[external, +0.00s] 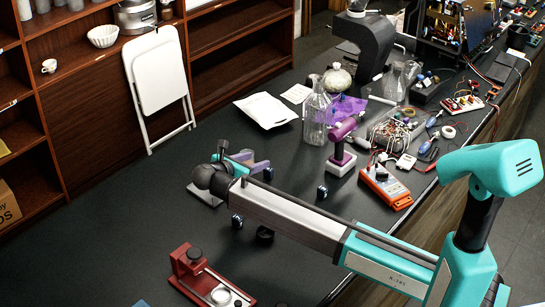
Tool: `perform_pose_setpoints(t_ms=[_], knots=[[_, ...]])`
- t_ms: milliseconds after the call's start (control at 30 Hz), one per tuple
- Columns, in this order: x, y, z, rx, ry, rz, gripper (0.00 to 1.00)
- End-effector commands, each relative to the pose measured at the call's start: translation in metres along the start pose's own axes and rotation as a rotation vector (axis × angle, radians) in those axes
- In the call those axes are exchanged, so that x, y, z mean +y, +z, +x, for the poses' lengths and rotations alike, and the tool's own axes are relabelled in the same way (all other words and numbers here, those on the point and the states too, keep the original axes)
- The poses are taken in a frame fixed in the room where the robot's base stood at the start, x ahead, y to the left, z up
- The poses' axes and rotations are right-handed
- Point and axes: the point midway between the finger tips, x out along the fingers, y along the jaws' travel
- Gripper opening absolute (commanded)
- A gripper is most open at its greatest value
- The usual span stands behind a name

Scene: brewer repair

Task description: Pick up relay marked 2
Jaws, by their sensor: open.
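My arm reaches left across the dark bench (120,225). My gripper (250,163) is at its far end, low over the bench, partly hidden by the wrist, with open jaws. Small dark rounded parts stand near it: one (322,192) to the right, one (237,221) below the wrist, and a black one (264,235) beside that. No number is readable on any of them, so I cannot tell which is the relay marked 2. I cannot tell whether anything lies between the jaws.
A red fixture (200,275) stands at the front. A purple-handled tool (342,145), an orange meter (386,187), a glass bottle (317,115) and wired electronics (392,133) crowd the right side. The bench's left part is clear.

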Motion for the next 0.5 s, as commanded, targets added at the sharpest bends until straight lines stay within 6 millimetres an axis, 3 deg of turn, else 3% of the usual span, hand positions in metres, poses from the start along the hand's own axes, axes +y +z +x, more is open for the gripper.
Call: perform_pose_setpoints(t_ms=[33,200,500], knots=[[0.003,-0.024,-0.003,0.002,0.006,-0.01,0.45],[0.005,-0.057,-0.013,0.009,0.017,-0.028,0.45],[0.006,-0.061,-0.015,0.01,0.018,-0.03,0.45]])
